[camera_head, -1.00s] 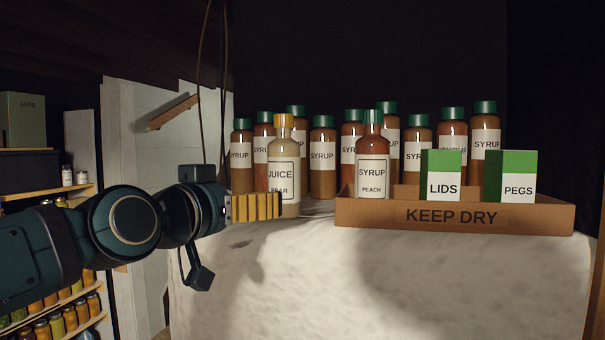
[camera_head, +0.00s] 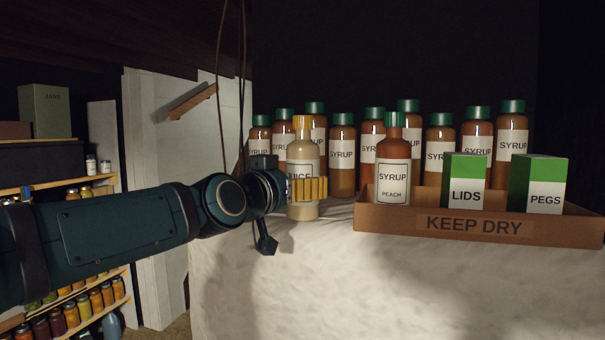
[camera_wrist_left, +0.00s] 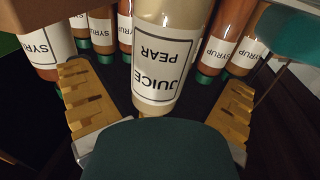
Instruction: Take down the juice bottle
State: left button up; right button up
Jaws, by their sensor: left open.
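The juice bottle (camera_head: 303,150) has a yellow cap, a pale body and a white label. It stands upright on the pale, uneven ledge (camera_head: 300,270), left of the cardboard tray. My left gripper (camera_head: 308,189) is at the bottle's lower half, and its yellow fingers hide part of the label. In the left wrist view the bottle (camera_wrist_left: 165,55), labelled JUICE PEAR, stands between the two yellow fingers (camera_wrist_left: 158,105). The fingers are open, with a gap on each side of the bottle. My right gripper is not in view.
A cardboard tray (camera_head: 400,219) marked KEEP DRY holds a peach syrup bottle (camera_head: 392,165), a LIDS box (camera_head: 465,182) and a PEGS box (camera_head: 538,185). Several green-capped syrup bottles (camera_head: 342,155) stand close behind. Shelves of jars (camera_head: 75,315) are at the left. The ledge front is clear.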

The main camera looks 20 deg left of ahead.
aim_at(302, 175)
pick_arm(q)
jog(key=w, duration=0.1)
jog(key=w+p, duration=0.1)
jog(key=w, duration=0.2)
jog(key=shift+d+r+p, duration=0.3)
jog(key=shift+d+p, duration=0.05)
jog(key=c, duration=1.4)
jog(key=shift+o, duration=0.2)
jog(key=shift+a+r, duration=0.1)
jog(key=shift+r, duration=0.05)
